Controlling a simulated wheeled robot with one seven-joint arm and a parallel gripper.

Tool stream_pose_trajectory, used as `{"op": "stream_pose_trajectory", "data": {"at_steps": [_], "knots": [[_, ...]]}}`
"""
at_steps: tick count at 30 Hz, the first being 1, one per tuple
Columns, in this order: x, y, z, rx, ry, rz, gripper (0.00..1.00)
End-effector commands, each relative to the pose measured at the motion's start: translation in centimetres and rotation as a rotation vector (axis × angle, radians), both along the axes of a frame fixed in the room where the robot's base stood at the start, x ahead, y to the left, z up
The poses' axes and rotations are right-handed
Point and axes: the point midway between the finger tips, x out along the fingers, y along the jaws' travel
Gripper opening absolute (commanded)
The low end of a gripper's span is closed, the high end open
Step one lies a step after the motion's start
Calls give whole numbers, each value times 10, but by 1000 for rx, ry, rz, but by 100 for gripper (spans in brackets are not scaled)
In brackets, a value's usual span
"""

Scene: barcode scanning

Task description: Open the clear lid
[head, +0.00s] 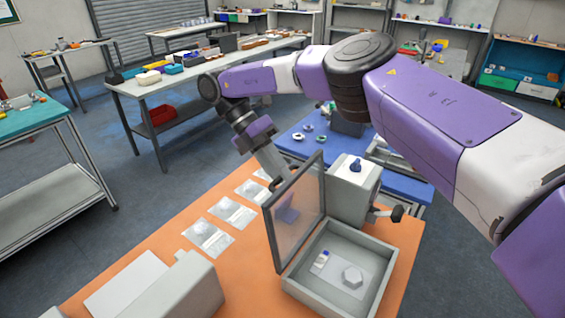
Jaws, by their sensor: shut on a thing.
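The clear lid (296,228) is a see-through panel in a grey frame. It stands raised, near upright, along the left side of an open grey box (375,290). Inside the box lie a white hexagonal piece (352,277) and a small white item with a blue end (321,259) on a pale sheet. My gripper (281,182) is at the far left side of the raised lid, shut on the lid. Its fingertips are largely hidden behind the frame and hazy panel.
A grey device (352,193) with a blue knob stands behind the box. Several clear bags (208,238) lie on the orange table (172,245) to the left. A grey block (180,287) stands at the front left. My arm passes over the right side.

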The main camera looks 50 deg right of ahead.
Motion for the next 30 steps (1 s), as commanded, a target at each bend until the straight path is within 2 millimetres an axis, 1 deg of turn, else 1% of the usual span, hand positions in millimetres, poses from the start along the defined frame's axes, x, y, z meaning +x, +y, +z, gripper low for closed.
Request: {"op": "stream_pose_trajectory", "data": {"at_steps": [1, 9, 10, 11, 12, 30], "knots": [[8, 5, -4, 5, -32, 6, 0], [10, 5, -2, 4, -36, 7, 0], [10, 5, -2, 4, -36, 7, 27], [10, 5, -2, 4, -37, 7, 33], [10, 5, -2, 4, -37, 7, 34], [7, 2, -2, 2, -31, 3, 34]]}}
